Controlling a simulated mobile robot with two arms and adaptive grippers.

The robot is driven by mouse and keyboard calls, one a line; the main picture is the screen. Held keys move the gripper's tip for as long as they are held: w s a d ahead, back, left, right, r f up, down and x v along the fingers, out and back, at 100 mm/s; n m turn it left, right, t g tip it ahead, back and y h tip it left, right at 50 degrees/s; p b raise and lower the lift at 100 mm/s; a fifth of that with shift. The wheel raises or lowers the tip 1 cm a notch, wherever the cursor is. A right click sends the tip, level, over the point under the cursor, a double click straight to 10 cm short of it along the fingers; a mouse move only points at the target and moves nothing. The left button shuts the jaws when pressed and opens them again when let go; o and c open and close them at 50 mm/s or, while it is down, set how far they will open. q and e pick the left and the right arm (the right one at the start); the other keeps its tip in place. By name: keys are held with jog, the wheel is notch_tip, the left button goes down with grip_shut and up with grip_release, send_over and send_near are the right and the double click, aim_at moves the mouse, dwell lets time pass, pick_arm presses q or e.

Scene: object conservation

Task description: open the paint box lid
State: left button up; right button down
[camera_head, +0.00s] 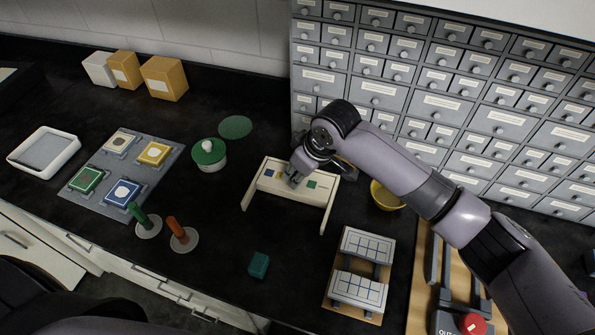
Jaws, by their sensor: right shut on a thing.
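A cream, shallow box-like piece with small blue, yellow and green squares on it, which looks like the paint box (265,187), stands in the middle of the counter. Two narrow cream arms stick out from its ends toward the front. My right gripper (295,178) comes down from the right onto its middle and is shut at the top, among the coloured squares. The gripper and wrist hide part of the box and its back edge, so the exact grip is unclear. My left gripper is not in view.
A green lidded pot (209,156) stands left of the box, with a green disc (235,127) behind it. A yellow bowl (386,196) sits close on the right. A teal cube (259,265) lies in front. Grey drawers (440,103) rise behind.

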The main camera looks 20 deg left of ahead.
jog(key=shift+s+r+p, duration=0.15)
jog(key=shift+s+p, duration=0.15)
jog(key=shift+p, duration=0.1)
jog(key=s+p, duration=0.4)
jog(key=s, duration=0.1)
jog(key=shift+s, duration=0.15)
jog(key=shift+s+a+p, duration=0.1)
jog(key=shift+s+p, duration=0.25)
jog(key=shift+s, duration=0.2)
jog(key=c, duration=1.4)
grip_release()
